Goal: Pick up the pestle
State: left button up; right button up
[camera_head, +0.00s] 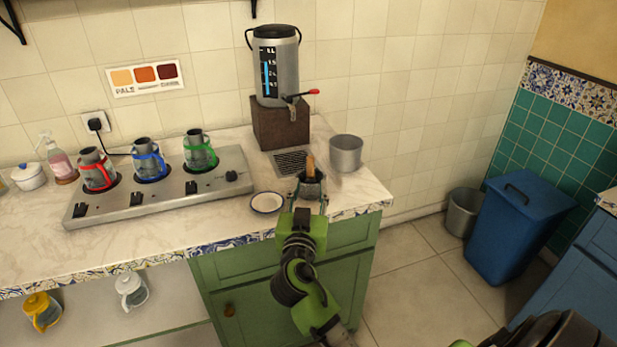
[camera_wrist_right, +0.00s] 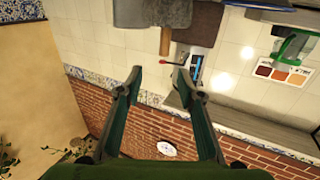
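The pestle (camera_head: 310,166) has a tan wooden handle that sticks up out of a dark grey mortar (camera_head: 312,188) near the counter's front right corner. My right gripper (camera_head: 309,205) is at the mortar's near side, with its arm reaching up from below. In the right wrist view, which is upside down, the gripper (camera_wrist_right: 157,68) is open and empty. There the pestle handle (camera_wrist_right: 166,42) hangs from the mortar (camera_wrist_right: 165,13), just beyond the fingertips and roughly in line with the gap. The pestle's lower end is hidden inside the mortar. My left gripper is not in view.
A metal pot (camera_head: 346,153) stands behind and right of the mortar. A small saucer (camera_head: 267,202) lies to its left. Behind are a drain grate (camera_head: 291,162) and a samovar (camera_head: 277,70) on a brown block (camera_head: 281,125). A stove (camera_head: 160,190) with several kettles is left.

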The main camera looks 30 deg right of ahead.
aim_at(310, 163)
jog(key=p+x, duration=0.1)
jog(key=x, duration=0.7)
jog(key=shift+w+a+p, duration=0.1)
jog(key=shift+w+p, duration=0.05)
jog(key=shift+p, duration=0.15)
jog(key=shift+w+d, duration=0.2)
jog(key=shift+w, duration=0.25)
jog(key=shift+f+p+x, duration=0.15)
jog(key=shift+p+x, duration=0.3)
jog(key=shift+x, duration=0.65)
jog(key=shift+f+p+x, duration=0.2)
jog(key=shift+p+x, duration=0.2)
jog(key=shift+x, duration=0.75)
jog(key=shift+a, duration=0.2)
grip_shut()
